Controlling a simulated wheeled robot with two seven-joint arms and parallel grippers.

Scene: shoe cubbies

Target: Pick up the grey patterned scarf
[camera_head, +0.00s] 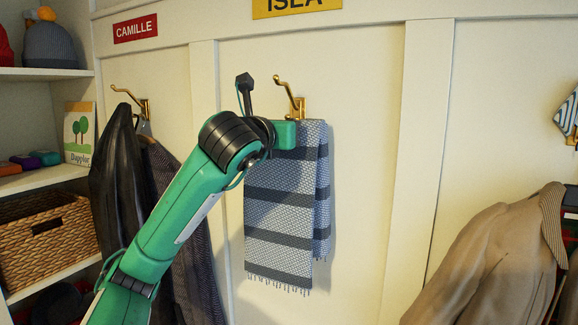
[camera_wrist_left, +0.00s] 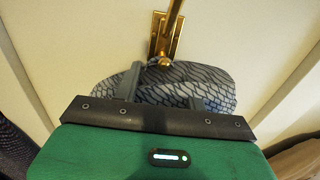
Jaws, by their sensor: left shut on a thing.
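The grey patterned scarf (camera_head: 280,214) hangs in a fold from a brass hook (camera_head: 291,98) under the yellow ISLA sign. It has dark bands and a fringed lower edge. My left gripper (camera_head: 305,134) is at the scarf's top, just below the hook, its fingers hidden behind the hand and cloth in the head view. In the left wrist view, the two fingers of my left gripper (camera_wrist_left: 162,92) are shut on the top of the scarf (camera_wrist_left: 215,78), with the brass hook (camera_wrist_left: 163,50) just beyond. The right gripper is not in view.
A dark jacket (camera_head: 118,170) hangs on the left hook below the red CAMILLE sign (camera_head: 135,29). A tan coat (camera_head: 490,262) hangs at the right. Bare panel lies right of the scarf.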

